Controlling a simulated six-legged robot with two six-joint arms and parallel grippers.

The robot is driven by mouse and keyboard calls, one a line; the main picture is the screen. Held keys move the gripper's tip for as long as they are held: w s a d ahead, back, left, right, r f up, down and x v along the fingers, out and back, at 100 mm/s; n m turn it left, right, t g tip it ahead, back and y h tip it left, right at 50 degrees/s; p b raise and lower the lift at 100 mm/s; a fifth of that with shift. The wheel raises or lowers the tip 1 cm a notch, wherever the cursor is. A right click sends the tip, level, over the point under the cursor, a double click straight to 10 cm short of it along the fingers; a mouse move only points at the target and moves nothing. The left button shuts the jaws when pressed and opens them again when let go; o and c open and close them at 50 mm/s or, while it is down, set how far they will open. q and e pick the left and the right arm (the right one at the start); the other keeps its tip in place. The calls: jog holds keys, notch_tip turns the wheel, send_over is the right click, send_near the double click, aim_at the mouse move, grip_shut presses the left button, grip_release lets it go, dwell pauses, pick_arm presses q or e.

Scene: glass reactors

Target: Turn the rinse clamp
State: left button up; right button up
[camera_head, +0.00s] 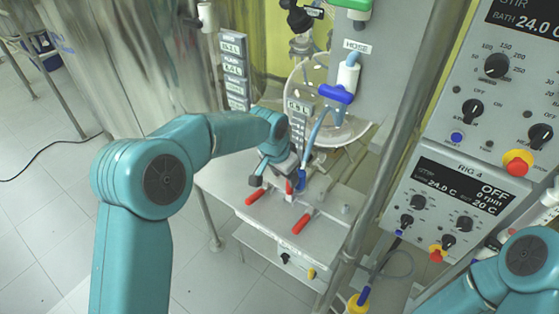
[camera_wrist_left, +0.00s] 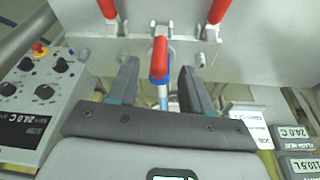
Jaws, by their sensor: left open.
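A clamp with a red lever (camera_wrist_left: 159,54) and a blue body (camera_wrist_left: 158,80) sits on a pale blue hose in the left wrist view. I take it as the rinse clamp, though no label on it is readable. In the head view its red lever (camera_head: 289,187) shows low beside the gripper, partly hidden. My left gripper (camera_head: 277,181) is open above the bench top. In the left wrist view its two dark fingers (camera_wrist_left: 158,72) stand on either side of the clamp, with gaps visible. My right arm enters at the lower right of the head view; its gripper is out of frame.
Two red-handled toggle clamps (camera_head: 302,222) (camera_head: 255,196) lie on the metal bench (camera_head: 335,200). A blue valve handle (camera_head: 336,94) is under the HOSE label. A round glass vessel (camera_head: 345,125) stands behind. Control panels (camera_head: 450,190) and a steel post are on the right.

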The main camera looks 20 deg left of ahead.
pick_arm(q)
jog(key=v, duration=0.9)
jog(key=shift+s+r, duration=0.1)
jog(key=shift+s, duration=0.05)
